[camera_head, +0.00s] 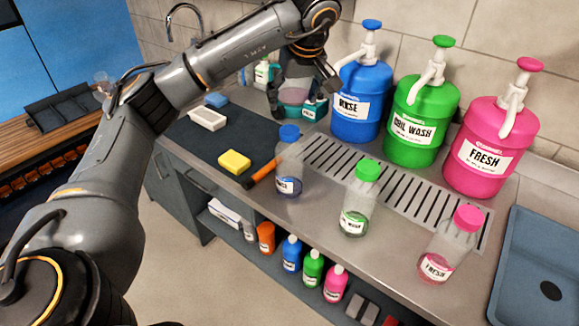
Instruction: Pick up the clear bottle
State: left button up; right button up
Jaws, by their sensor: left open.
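Several see-through bottles stand upright on the grey counter: one with a blue cap (288,165), one with a green cap (358,200) and one with a pink cap (450,247). Each has a label and a little coloured liquid at the bottom. I cannot tell which one is the clear bottle. My left gripper (303,100) is open at the back of the counter, left of the blue jug. A teal item (291,111) shows between and behind its fingers, partly hidden; I cannot tell whether they touch. My right gripper is out of view.
Large pump jugs in blue (360,103), green (420,122) and pink (490,148) stand behind a slotted drain (400,195). A yellow sponge (234,162), an orange-handled brush (262,174) and a white tray (207,118) lie left. A blue sink (537,268) is right.

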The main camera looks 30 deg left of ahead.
pick_arm(q)
jog(key=p, duration=0.1)
send_over(290, 130)
jog(key=f, duration=0.6)
jog(key=shift+s+d+f, duration=0.2)
jog(key=shift+s+d, duration=0.05)
jog(key=shift+s, duration=0.15)
jog(key=p+x, duration=0.1)
jog(key=x, duration=0.2)
jog(key=p+x, duration=0.1)
jog(key=shift+d+f+p, duration=0.3)
jog(key=shift+f+p, duration=0.05)
jog(key=shift+f, duration=0.15)
jog(key=shift+w+a+f, duration=0.1)
jog(key=shift+f, duration=0.2)
jog(key=c, duration=1.2)
grip_shut()
